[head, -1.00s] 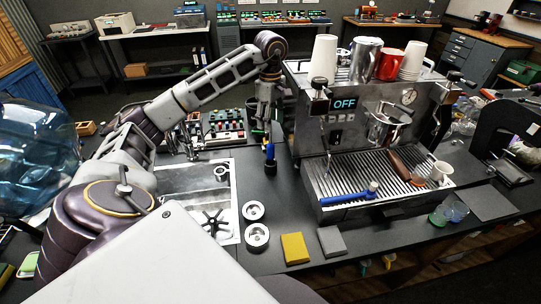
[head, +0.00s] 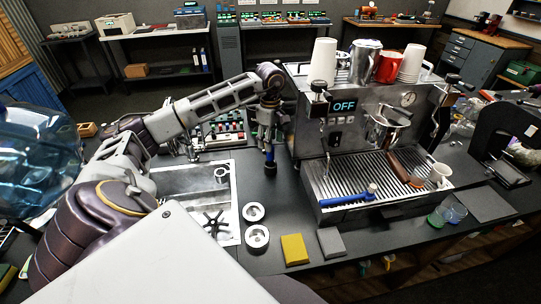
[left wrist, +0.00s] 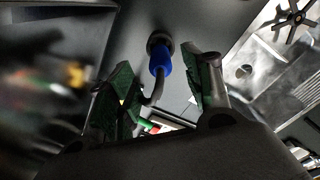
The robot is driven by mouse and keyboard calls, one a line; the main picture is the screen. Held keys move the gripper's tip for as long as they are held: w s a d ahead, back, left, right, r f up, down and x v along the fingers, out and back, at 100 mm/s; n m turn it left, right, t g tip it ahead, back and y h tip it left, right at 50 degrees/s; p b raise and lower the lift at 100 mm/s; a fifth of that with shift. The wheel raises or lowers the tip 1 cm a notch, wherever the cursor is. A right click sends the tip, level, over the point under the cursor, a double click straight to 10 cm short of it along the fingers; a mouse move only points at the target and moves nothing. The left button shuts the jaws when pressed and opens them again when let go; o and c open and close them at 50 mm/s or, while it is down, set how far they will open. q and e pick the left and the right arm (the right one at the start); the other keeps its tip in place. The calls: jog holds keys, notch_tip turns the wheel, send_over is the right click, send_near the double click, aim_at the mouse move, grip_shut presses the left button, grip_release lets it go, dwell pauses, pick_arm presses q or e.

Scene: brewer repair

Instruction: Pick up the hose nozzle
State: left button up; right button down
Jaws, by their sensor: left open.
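The hose nozzle (head: 270,156) is blue with a dark round base and stands upright on the black counter, between the sink and the espresso machine. My left gripper (head: 267,132) points down just above it and partly hides its upper end. In the left wrist view the blue nozzle (left wrist: 160,60) shows beyond and between the two dark green-padded fingers of the open left gripper (left wrist: 162,78), apart from both. A dark curved hose runs from it back between the fingers. My right gripper is not in view.
The espresso machine (head: 345,135) stands close to the right, with cups on top and a blue-handled tool (head: 347,199) on its drip tray. A metal sink (head: 190,183) lies to the left. Two metal rings, a yellow block (head: 294,249) and a grey block (head: 331,241) lie in front.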

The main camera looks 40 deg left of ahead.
aim_at(270, 159)
pick_arm(q)
jog(key=shift+f, duration=0.15)
jog(key=shift+f+p, duration=0.6)
jog(key=shift+f, duration=0.55)
jog(key=shift+f+p, duration=0.3)
jog(key=shift+f, duration=1)
jog(key=shift+c, duration=0.2)
grip_shut()
